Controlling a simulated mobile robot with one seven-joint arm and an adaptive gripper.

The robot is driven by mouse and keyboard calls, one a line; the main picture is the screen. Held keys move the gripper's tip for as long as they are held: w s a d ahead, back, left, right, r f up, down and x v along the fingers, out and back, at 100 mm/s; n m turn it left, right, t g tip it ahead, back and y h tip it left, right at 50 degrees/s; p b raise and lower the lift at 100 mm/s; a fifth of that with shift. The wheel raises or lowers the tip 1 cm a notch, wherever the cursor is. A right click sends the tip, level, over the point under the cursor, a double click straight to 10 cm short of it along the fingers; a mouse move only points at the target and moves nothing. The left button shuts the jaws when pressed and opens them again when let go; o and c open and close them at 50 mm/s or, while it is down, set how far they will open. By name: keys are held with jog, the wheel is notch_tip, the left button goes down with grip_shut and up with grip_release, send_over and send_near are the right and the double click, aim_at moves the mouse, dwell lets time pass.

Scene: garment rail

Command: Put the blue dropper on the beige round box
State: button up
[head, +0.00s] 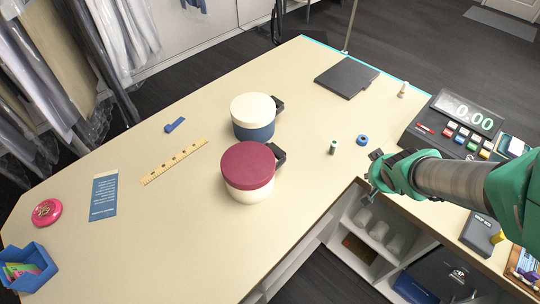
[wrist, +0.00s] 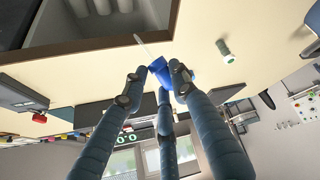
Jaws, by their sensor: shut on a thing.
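My gripper (head: 374,172) is at the right, over the table's near edge beside the open shelves. In the wrist view its fingers (wrist: 168,72) are closed around a blue dropper (wrist: 159,68) with a thin pale tip (wrist: 140,42). The dropper is mostly hidden in the head view. Two round boxes stand mid-table, left of my gripper. One has a cream lid (head: 253,107) and a blue body (head: 255,131). The nearer one has a maroon lid (head: 248,164) and a cream body (head: 249,191). Which one is the beige box is not clear from colour alone.
The cash register (head: 459,122) is at right, a dark flat folder (head: 346,78) at the back. A ruler (head: 174,160) lies left. Dark pieces adjoin both boxes.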

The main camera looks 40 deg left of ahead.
jog(key=shift+s+a+r+n+t+y, duration=0.15)
jog(key=shift+s+a+r+y, duration=0.15)
jog(key=shift+s+a, duration=0.4)
jog(key=shift+s+a+r+n+t+y, duration=0.1)
jog(key=shift+s+a+r+n+y, duration=0.1)
jog(key=shift+s+a+y, duration=0.45)
jog(key=shift+s+a+r+n+t+y, duration=0.15)
jog(key=shift+s+a+r, duration=0.1)
jog(key=shift+s+a, duration=0.45)
jog(key=s+a+r+n+g+y, duration=0.1)
jog(key=s+a+r+y, duration=0.1)
jog(key=s, duration=0.7)
jog(key=s+a+r+n+y, duration=0.2)
jog(key=s+a+r+y, duration=0.1)
jog(key=s, duration=0.6)
jog(key=s+a+r+n+g+y+p, duration=0.1)
jog(key=s+a+r+n+y, duration=0.1)
jog(key=s, duration=0.7)
jog(key=shift+s+a+r+g+y, duration=0.15)
jog(key=shift+a+r+y, duration=0.15)
jog(key=shift+r, duration=0.3)
jog(key=shift+a+r+g+y, duration=0.15)
jog(key=shift+r+y, duration=0.25)
jog(key=shift+r, duration=0.15)
jog(key=shift+a, duration=0.15)
send_over(265, 176)
jog(key=shift+s+d+f+b, duration=0.2)
jog(key=shift+d+f+b, duration=0.25)
jog(key=shift+f, duration=0.25)
